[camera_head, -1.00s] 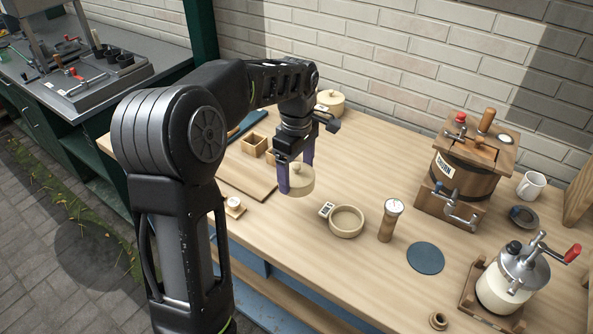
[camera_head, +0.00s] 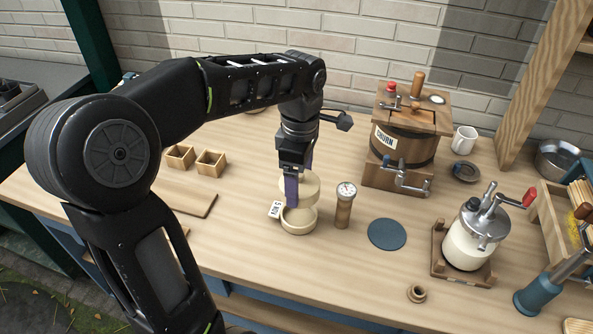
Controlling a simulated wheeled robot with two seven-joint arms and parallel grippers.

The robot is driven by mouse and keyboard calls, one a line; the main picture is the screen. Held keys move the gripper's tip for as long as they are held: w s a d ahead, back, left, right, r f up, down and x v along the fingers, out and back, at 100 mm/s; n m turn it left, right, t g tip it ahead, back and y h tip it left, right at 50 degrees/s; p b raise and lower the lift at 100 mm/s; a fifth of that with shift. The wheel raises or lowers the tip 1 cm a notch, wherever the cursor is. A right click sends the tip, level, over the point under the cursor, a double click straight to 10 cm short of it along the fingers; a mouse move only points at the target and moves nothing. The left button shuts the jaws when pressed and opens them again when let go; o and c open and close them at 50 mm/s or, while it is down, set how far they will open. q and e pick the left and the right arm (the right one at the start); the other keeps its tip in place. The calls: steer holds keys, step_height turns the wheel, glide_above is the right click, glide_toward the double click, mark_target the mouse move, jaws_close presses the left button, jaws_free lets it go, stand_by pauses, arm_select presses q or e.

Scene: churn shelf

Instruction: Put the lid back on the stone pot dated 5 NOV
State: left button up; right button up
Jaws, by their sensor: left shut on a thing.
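The stone pot (camera_head: 298,226) is a round cream pot, open at the top, on the wooden bench near the middle of the view. A white tag (camera_head: 275,210) on its left side seems to read 5 NOV. My left gripper (camera_head: 300,184) points down with its purple fingers shut on the cream lid (camera_head: 311,190). A small gap seems to show between lid and rim. The near finger hides part of the lid and rim. My right gripper is not in view.
A dial thermometer on a wooden stand (camera_head: 343,208) stands close right of the pot. A blue round mat (camera_head: 387,234), wooden churn (camera_head: 402,150) and glass-jar churn (camera_head: 466,245) are further right. Small wooden boxes (camera_head: 211,163) and a board (camera_head: 188,197) lie left.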

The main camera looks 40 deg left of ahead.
arm_select(q)
steer(key=shift+f, duration=0.15)
stand_by(0.3)
steer(key=shift+f+b, duration=2.5)
steer(key=shift+f, duration=0.55)
steer(key=shift+f, duration=0.15)
steer(key=o, duration=1.3)
steer(key=shift+o, duration=0.2)
steer(key=shift+r+p, duration=2.75)
steer(key=shift+r, duration=0.8)
steer(key=shift+c, duration=0.4)
